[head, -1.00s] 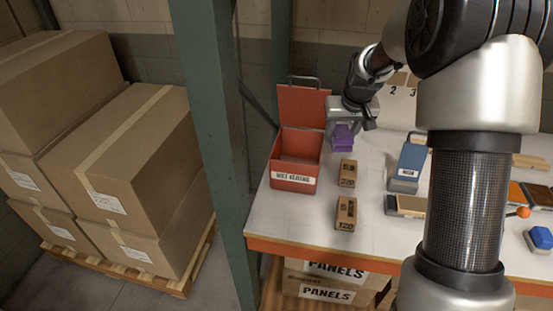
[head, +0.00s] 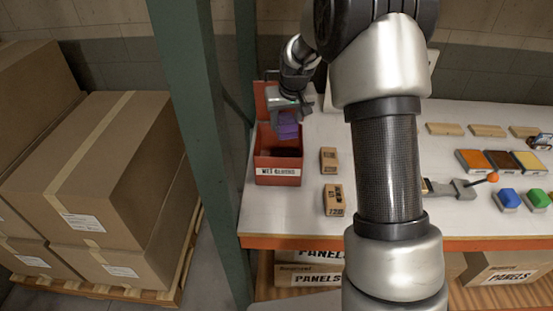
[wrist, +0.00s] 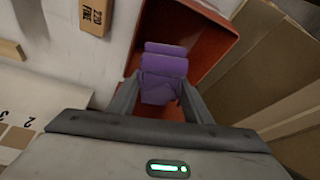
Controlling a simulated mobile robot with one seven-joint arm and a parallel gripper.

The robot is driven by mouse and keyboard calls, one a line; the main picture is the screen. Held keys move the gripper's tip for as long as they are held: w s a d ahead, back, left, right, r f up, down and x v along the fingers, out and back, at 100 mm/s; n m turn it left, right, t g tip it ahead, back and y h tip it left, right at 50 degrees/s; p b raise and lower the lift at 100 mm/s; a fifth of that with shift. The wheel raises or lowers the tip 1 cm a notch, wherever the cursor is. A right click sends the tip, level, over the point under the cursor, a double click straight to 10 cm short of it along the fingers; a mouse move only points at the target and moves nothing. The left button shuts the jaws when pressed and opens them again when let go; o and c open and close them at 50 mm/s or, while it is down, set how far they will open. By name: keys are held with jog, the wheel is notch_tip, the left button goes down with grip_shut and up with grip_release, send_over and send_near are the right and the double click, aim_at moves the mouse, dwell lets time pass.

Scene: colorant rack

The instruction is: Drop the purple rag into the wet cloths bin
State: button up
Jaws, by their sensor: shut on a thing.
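The wet cloths bin (head: 277,178) is a red open box with a white label, at the left end of the bench in the head view. Its red wall also shows in the wrist view (wrist: 215,25). My gripper (head: 288,115) is over the bin's back part. It is shut on the purple rag (head: 288,127), a folded bundle that hangs from the fingers. In the wrist view the rag (wrist: 165,68) sits between the two fingers, with the bin's opening behind it. The rag looks to be above or just inside the bin's mouth; its exact height I cannot tell.
Two brown sandpaper blocks (head: 328,160) lie right of the bin. A green post (head: 200,150) stands close to its left. Colour pads (head: 502,162), wood strips (head: 488,130) and an orange-knobbed tool (head: 455,187) lie further right. Stacked cartons (head: 90,190) are at the left.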

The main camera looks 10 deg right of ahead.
notch_tip(320, 180, down, 4)
jog(key=shift+f+b, duration=0.1)
jog(key=shift+b, duration=0.85)
jog(key=o, duration=1.1)
jog(key=v, duration=1.7)
jog(key=shift+r+b, duration=0.2)
jog(key=shift+b, duration=0.1)
jog(key=shift+s+a, duration=0.15)
